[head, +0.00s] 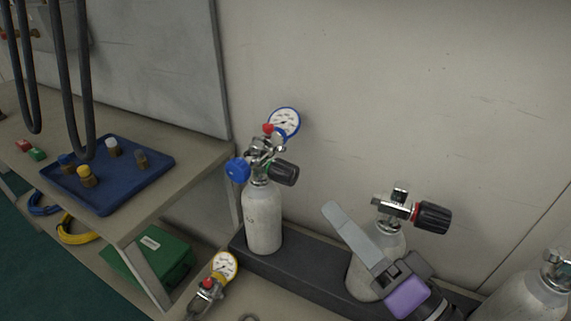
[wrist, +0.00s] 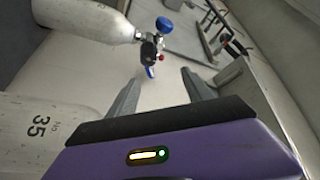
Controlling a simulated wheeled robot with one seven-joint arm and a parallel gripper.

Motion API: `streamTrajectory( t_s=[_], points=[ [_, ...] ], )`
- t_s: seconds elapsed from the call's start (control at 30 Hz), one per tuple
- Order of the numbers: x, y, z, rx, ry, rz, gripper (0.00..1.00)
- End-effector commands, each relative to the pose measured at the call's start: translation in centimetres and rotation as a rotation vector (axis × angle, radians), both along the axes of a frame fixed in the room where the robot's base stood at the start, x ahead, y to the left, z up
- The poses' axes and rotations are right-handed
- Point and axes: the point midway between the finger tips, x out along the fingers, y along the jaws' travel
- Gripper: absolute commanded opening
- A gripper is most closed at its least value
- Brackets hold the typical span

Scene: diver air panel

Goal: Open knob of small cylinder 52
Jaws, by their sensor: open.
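No number 52 can be read on any cylinder. A small white cylinder (head: 263,222) stands at centre-left with a regulator, blue knob (head: 237,170), black knob (head: 285,173) and blue-rimmed gauge (head: 285,121). It also shows at the top of the wrist view (wrist: 85,17). A middle cylinder (head: 361,279) has a black knob (head: 432,217) and is partly hidden by my gripper (head: 345,225). A cylinder marked 35 (wrist: 40,130) is close at left in the wrist view. My gripper's fingers (wrist: 163,85) are apart, with nothing between them.
Another cylinder (head: 530,297) stands at the right edge. A dark rack (head: 300,266) runs along the wall. A bench at left holds a blue tray (head: 108,193) with several fittings. A yellow-rimmed gauge (head: 225,264) and green box (head: 150,255) lie lower left.

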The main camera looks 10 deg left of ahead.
Motion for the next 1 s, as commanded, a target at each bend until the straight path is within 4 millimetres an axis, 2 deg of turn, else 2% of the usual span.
streamTrajectory(
  t_s=[0.6,0.77,1.0],
  points=[
    [7.7,7.4,0.0,0.004,0.0,0.001,0.59],
    [8.9,8.5,0.1,0.002,0.0,0.0,0.59],
    [9.3,8.8,0.3,0.001,0.001,-0.002,0.59]
  ],
)
